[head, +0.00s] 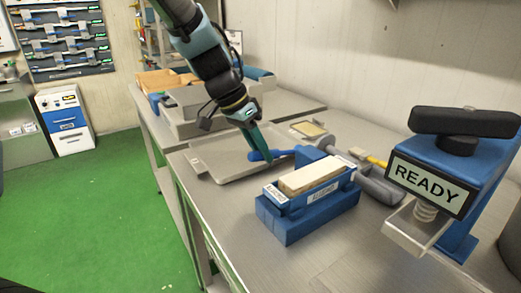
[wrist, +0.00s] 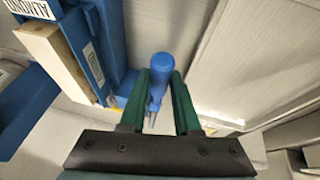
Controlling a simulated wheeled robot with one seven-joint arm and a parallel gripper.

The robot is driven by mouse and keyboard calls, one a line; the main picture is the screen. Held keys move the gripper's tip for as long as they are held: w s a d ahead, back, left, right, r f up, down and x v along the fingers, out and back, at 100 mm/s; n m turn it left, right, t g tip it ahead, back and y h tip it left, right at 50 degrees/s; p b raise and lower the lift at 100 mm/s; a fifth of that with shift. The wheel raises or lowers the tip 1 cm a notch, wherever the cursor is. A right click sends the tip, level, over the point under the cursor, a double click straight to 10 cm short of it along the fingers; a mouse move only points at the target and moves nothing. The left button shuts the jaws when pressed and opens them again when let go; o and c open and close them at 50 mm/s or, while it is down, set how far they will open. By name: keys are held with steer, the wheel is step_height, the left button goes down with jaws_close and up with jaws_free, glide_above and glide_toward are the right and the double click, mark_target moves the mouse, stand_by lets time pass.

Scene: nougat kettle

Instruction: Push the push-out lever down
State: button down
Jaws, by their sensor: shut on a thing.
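The push-out lever (head: 284,153) is a blue bar with a rounded end. It sticks out to the left from the back of a blue mould (head: 310,215), roughly level in the head view. My gripper (head: 264,157) reaches down from above at the lever's free end. In the wrist view the lever's blue knob (wrist: 160,68) sits between the two green fingers of my gripper (wrist: 161,78), which are shut on it. The mould holds a pale bar (head: 312,174) and bears a label reading ALMOND. The lever's pivot is not clear to see.
A grey tray (head: 215,163) lies left of the lever. A blue press (head: 470,165) with a dark handle and a READY sign stands at right. The bench front left of the mould is clear.

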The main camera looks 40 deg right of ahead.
steer(key=shift+f, duration=0.1)
stand_by(0.7)
steer(key=f+b, duration=0.1)
steer(key=b, duration=0.3)
steer(key=shift+w+h, duration=0.1)
steer(key=shift+h, duration=0.2)
steer(key=b, duration=0.3)
steer(key=shift+a+f+h+b, duration=0.15)
steer(key=shift+f+h+b, duration=0.15)
steer(key=shift+f+h, duration=0.1)
steer(key=shift+b, duration=0.95)
steer(key=shift+a+r, duration=0.1)
steer(key=c, duration=0.6)
jaws_free()
